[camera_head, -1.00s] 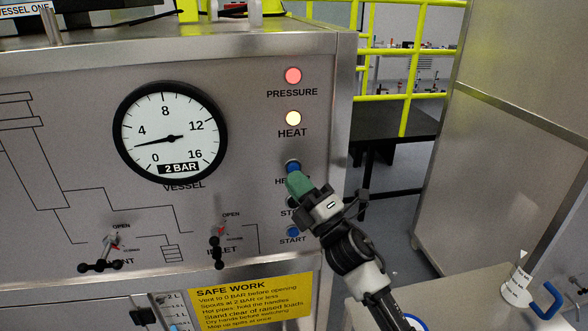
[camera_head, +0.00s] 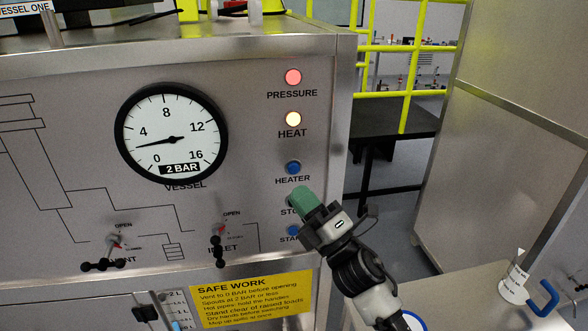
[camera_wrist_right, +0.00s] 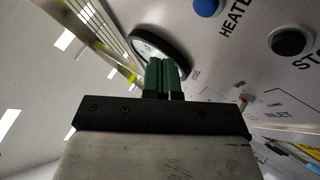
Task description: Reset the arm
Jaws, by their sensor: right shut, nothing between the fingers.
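My right gripper (camera_head: 302,201) is shut and empty, its green fingertips close together in front of the control panel (camera_head: 245,120). In the head view it sits just below the blue HEATER button (camera_head: 293,167) and partly covers the STOP label. In the right wrist view the green fingers (camera_wrist_right: 161,75) are side by side, with the dark STOP button (camera_wrist_right: 291,42) and blue HEATER button (camera_wrist_right: 206,7) to their right. Whether the fingers touch the panel, I cannot tell. The blue START button (camera_head: 293,230) is below. My left gripper is not in view.
The round gauge (camera_head: 171,133) reads about 2 bar. Vent (camera_head: 115,243) and inlet (camera_head: 219,240) levers stick out below. A bench with a white container (camera_head: 514,285) is at lower right.

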